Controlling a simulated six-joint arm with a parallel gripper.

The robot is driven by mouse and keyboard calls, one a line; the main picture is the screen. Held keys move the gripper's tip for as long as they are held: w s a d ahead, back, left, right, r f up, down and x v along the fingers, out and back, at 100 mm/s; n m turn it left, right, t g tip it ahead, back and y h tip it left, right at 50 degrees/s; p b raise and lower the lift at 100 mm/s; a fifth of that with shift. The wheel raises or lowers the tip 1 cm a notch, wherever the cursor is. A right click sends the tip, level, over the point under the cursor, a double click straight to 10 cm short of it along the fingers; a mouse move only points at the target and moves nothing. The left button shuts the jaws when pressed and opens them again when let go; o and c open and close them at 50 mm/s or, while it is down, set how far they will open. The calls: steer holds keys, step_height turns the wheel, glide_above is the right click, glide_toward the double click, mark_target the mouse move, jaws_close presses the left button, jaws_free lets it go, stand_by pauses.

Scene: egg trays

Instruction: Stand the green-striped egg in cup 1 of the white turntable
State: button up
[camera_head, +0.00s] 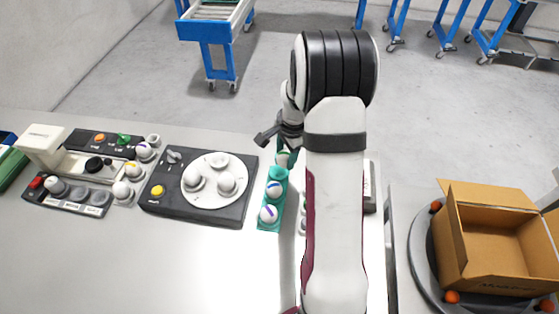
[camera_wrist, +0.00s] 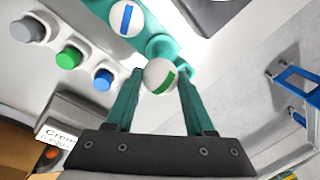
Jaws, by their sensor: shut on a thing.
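The green-striped egg (camera_wrist: 160,76) is white with a green stripe and sits between the teal fingers of my gripper (camera_wrist: 160,82) in the wrist view. The fingers are shut on it, one on each side. In the head view my gripper (camera_head: 283,152) is at the far end of the teal egg tray (camera_head: 275,173), with the egg largely hidden. I cannot tell whether the egg is clear of the tray. The white turntable (camera_head: 210,200) lies left of my gripper, on a dark base (camera_head: 160,208). It carries several round white cups; their numbers are not readable.
A yellow button (camera_head: 157,191) is on the turntable's base. An open cardboard box (camera_head: 490,255) is at right. The front table is clear.

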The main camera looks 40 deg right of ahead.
steer(key=s+d+r, duration=0.5)
steer(key=s+r, duration=0.1)
steer(key=s, duration=0.2)
steer(key=w+a+r, duration=0.1)
steer(key=w+a, duration=1.8)
steer(key=w, duration=0.1)
steer(key=shift+s+f, duration=0.2)
steer(key=shift+f, duration=2.75)
steer(key=shift+d+f, duration=0.1)
steer(key=shift+f, duration=0.45)
steer(key=o, duration=0.9)
steer(key=s+r, duration=0.1)
steer(key=r, duration=0.9)
steer(key=s+r, duration=0.1)
steer(key=r, duration=0.4)
steer(key=shift+s+r, duration=0.3)
